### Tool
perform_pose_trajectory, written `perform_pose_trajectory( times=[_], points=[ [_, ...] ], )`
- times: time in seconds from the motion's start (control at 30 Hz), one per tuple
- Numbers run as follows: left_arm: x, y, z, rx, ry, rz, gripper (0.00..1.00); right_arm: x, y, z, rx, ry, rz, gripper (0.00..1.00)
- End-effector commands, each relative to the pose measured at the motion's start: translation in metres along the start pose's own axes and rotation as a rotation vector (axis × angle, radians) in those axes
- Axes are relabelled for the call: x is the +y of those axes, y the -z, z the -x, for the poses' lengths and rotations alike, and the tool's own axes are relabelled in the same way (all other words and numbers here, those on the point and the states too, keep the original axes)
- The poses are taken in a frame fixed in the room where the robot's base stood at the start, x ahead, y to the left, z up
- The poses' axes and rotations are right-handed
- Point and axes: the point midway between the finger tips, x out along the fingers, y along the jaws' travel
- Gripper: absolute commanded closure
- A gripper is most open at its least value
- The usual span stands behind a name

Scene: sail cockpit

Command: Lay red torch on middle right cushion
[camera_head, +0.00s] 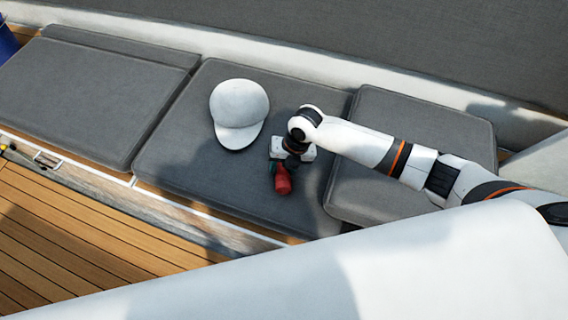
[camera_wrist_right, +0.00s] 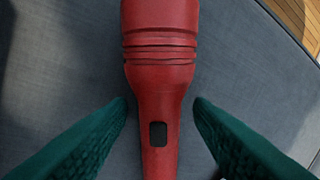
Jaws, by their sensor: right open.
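The red torch (camera_head: 283,181) lies on the grey middle cushion (camera_head: 190,155), near the cushion's right side. The right wrist view shows the torch (camera_wrist_right: 160,60) large, with its wide head at the top, ridged bands and a dark button on the narrower handle. My right gripper (camera_head: 283,166) is over the torch, pointing down. Its green fingers (camera_wrist_right: 162,103) are open, one on each side of the handle, with a visible gap on both sides. The handle's end runs out of the wrist view. My left gripper is not in view.
A white cap (camera_head: 239,112) lies on the middle cushion, left of my right gripper. Another grey cushion (camera_head: 95,90) is at the left and one (camera_head: 420,118) at the right, partly under my right arm. A wooden deck (camera_head: 60,240) runs along the front.

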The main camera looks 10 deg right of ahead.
Motion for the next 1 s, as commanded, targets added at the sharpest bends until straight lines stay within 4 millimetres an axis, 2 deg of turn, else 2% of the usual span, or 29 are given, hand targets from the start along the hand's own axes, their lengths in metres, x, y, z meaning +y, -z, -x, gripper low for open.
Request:
perform_pose_trajectory(
  times=[0.17, 0.4, 0.6, 0.8, 1.0],
  points=[
    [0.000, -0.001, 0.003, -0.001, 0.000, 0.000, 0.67, 0.000, 0.001, 0.017, 0.004, 0.001, 0.001, 0.53],
    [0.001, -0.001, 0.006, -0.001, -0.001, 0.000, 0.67, -0.001, 0.001, 0.068, 0.005, 0.001, 0.002, 0.53],
    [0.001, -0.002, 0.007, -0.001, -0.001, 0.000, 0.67, -0.001, 0.001, 0.104, 0.003, 0.001, 0.000, 0.53],
    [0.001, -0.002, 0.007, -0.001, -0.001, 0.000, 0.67, -0.001, 0.000, 0.121, 0.000, 0.001, 0.000, 0.53],
    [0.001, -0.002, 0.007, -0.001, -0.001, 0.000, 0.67, -0.001, 0.000, 0.123, 0.000, 0.001, 0.000, 0.53]
  ],
)
